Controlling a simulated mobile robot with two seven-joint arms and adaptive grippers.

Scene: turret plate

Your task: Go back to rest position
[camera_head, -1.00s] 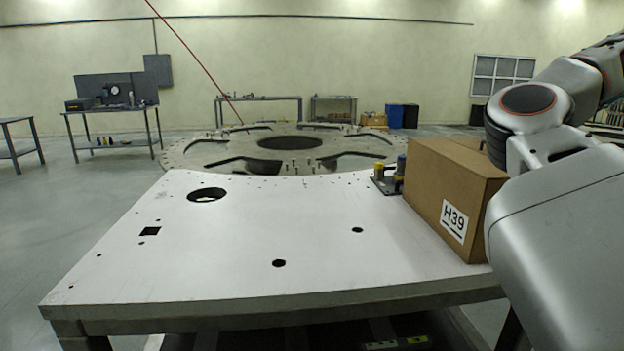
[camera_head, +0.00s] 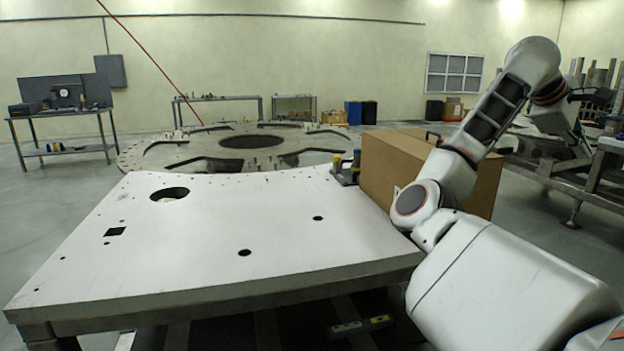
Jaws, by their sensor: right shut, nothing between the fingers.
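My right arm comes in from the lower right and bends up past the cardboard box (camera_head: 395,167). My right gripper (camera_head: 598,96) is small and dark at the raised end of the arm, near the right edge of the view. It is shut and empty, held up in the air to the right of the box and well away from the white plate table (camera_head: 215,235). My left arm and left gripper do not show.
A small part with yellow and dark knobs (camera_head: 346,168) stands beside the box. The large round turret plate (camera_head: 150,158) lies behind the table. A workbench with metal parts (camera_head: 600,150) stands at the right, behind my arm. Floor shows between box and workbench.

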